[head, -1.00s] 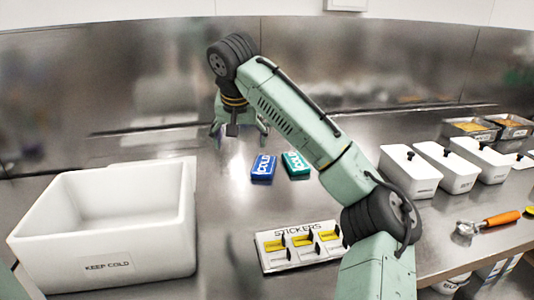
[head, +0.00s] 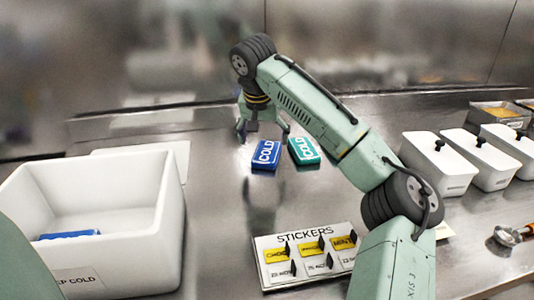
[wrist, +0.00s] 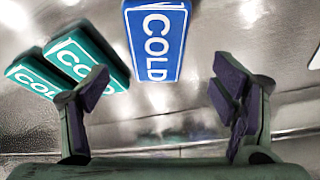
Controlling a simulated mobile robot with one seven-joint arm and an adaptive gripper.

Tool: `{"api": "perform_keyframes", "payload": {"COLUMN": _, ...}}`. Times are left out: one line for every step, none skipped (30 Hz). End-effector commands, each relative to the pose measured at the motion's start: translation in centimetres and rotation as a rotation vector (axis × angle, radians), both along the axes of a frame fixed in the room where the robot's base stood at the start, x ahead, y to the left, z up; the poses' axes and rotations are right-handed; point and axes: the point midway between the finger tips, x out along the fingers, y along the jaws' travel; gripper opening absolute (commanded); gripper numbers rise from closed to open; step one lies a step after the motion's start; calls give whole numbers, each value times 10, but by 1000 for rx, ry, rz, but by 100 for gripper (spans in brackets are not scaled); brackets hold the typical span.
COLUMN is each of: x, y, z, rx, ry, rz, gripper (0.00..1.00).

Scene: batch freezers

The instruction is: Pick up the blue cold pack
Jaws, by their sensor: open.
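The blue cold pack (head: 265,154) lies flat on the steel counter, marked COLD in white. It also shows in the wrist view (wrist: 157,40), at the top, roughly centred between my fingers. My gripper (head: 263,131) is open and empty, just behind the pack in the head view. In the wrist view its spread fingers (wrist: 161,84) are apart from the blue pack. A teal cold pack (head: 304,150) lies close to the right of the blue one. In the wrist view two overlapping teal shapes (wrist: 88,57) appear at the left; I cannot tell whether one is a reflection.
A white KEEP COLD box (head: 128,262) stands at the left with a blue item (head: 70,236) inside. A STICKERS tray (head: 262,246) sits in front of the packs. White lidded tubs (head: 438,165) stand at the right. Counter around the packs is mostly clear.

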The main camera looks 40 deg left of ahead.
Motion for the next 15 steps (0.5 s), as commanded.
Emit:
{"api": "perform_keyframes", "payload": {"x": 2, "y": -1, "z": -4, "rx": -3, "ry": 1, "rz": -2, "gripper": 80}}
{"api": "perform_keyframes", "payload": {"x": 3, "y": -1, "z": -7, "rx": -3, "ry": 0, "rz": -2, "gripper": 80}}
{"api": "perform_keyframes", "payload": {"x": 5, "y": -2, "z": -12, "rx": -4, "ry": 0, "rz": -3, "gripper": 80}}
{"api": "perform_keyframes", "payload": {"x": 6, "y": -2, "z": -16, "rx": -4, "ry": 0, "rz": -2, "gripper": 80}}
{"api": "perform_keyframes", "payload": {"x": 8, "y": -1, "z": -21, "rx": -3, "ry": 1, "rz": -1, "gripper": 80}}
{"api": "perform_keyframes", "payload": {"x": 9, "y": -1, "z": -27, "rx": -3, "ry": 1, "rz": -1, "gripper": 80}}
{"api": "perform_keyframes", "payload": {"x": 11, "y": 0, "z": -32, "rx": -4, "ry": 1, "rz": -1, "gripper": 80}}
{"api": "perform_keyframes", "payload": {"x": 12, "y": 1, "z": -36, "rx": -3, "ry": 2, "rz": -1, "gripper": 80}}
{"api": "perform_keyframes", "payload": {"x": 13, "y": 2, "z": -40, "rx": -2, "ry": 1, "rz": 0, "gripper": 80}}
{"api": "perform_keyframes", "payload": {"x": 14, "y": 2, "z": -43, "rx": -2, "ry": 1, "rz": 0, "gripper": 80}}
{"api": "perform_keyframes", "payload": {"x": 15, "y": 3, "z": -45, "rx": -2, "ry": 1, "rz": 0, "gripper": 80}}
{"api": "perform_keyframes", "payload": {"x": 15, "y": 4, "z": -47, "rx": 0, "ry": 1, "rz": 0, "gripper": 80}}
{"api": "perform_keyframes", "payload": {"x": 16, "y": 4, "z": -47, "rx": 0, "ry": 1, "rz": 0, "gripper": 80}}
{"api": "perform_keyframes", "payload": {"x": 16, "y": 4, "z": -48, "rx": 1, "ry": 0, "rz": 0, "gripper": 80}}
{"api": "perform_keyframes", "payload": {"x": 16, "y": 4, "z": -48, "rx": 1, "ry": 0, "rz": 0, "gripper": 80}}
